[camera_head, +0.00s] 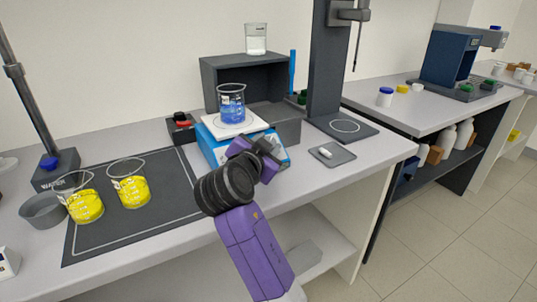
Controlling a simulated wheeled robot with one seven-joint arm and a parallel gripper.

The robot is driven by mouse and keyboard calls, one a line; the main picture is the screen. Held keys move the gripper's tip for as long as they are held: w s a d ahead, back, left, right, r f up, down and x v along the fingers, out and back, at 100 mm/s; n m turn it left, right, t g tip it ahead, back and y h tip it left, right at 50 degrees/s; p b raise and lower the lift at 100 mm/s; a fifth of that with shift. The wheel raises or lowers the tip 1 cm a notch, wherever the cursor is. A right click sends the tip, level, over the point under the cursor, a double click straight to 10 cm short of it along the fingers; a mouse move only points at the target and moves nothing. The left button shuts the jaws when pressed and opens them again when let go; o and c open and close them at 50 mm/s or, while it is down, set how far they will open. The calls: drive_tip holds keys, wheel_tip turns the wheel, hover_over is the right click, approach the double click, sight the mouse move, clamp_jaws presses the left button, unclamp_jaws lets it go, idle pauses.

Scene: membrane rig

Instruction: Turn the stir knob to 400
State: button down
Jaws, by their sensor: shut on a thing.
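The blue hotplate stirrer (211,149) with a white top plate stands at the middle of the bench. A beaker of blue liquid (231,107) stands on its plate. My gripper (272,158) is at the right part of the stirrer's front face, shut on the stir knob. My purple and black wrist and gripper cover the knob and much of the front panel. The knob's pointer and any reading cannot be made out.
Two beakers of yellow liquid (134,190) stand on a dark mat (165,214) at left. A grey box shelf (212,75) with a clear beaker (256,38) on top stands behind the stirrer. A small tray (341,158) and a column stand (325,70) are at right.

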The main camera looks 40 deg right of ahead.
drive_tip(key=m+g, duration=0.1)
drive_tip(key=m, duration=0.1)
drive_tip(key=m+g+b, duration=0.1)
drive_tip(key=m+g, duration=0.1)
drive_tip(key=m+g+y, duration=0.1)
drive_tip(key=g, duration=0.1)
drive_tip(key=shift+w+r+m, duration=0.2)
drive_tip(key=shift+w+m, duration=0.15)
drive_tip(key=shift+m, duration=0.05)
drive_tip(key=shift+m+g+y, duration=0.7)
drive_tip(key=shift+m+g, duration=0.7)
drive_tip(key=c, duration=0.9)
unclamp_jaws()
drive_tip(key=shift+c, duration=0.2)
drive_tip(key=shift+w, duration=0.1)
drive_tip(key=v, duration=0.7)
drive_tip(key=shift+a+r, duration=0.25)
drive_tip(key=shift+r, duration=0.05)
